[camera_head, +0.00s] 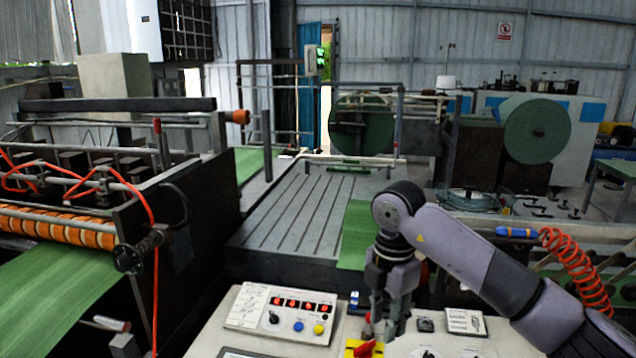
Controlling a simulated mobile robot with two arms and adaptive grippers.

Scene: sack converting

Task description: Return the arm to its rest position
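My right arm (470,250) comes in from the lower right and bends at a grey elbow-like joint over the control panel (215,335). My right gripper (388,322) points down over the panel, close to a red switch handle (368,349) on a yellow plate (352,343). The fingers look near each other, but I cannot tell whether they are open or shut, or whether they touch the handle. I see nothing clearly held. My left gripper is not in view.
The panel has a box with red digits (302,306) and blue and yellow buttons. Behind it lies a slatted metal bed (300,210) with green sack material (355,235). A roller machine (60,230) stands at left. An orange coiled hose (580,265) hangs beyond my arm.

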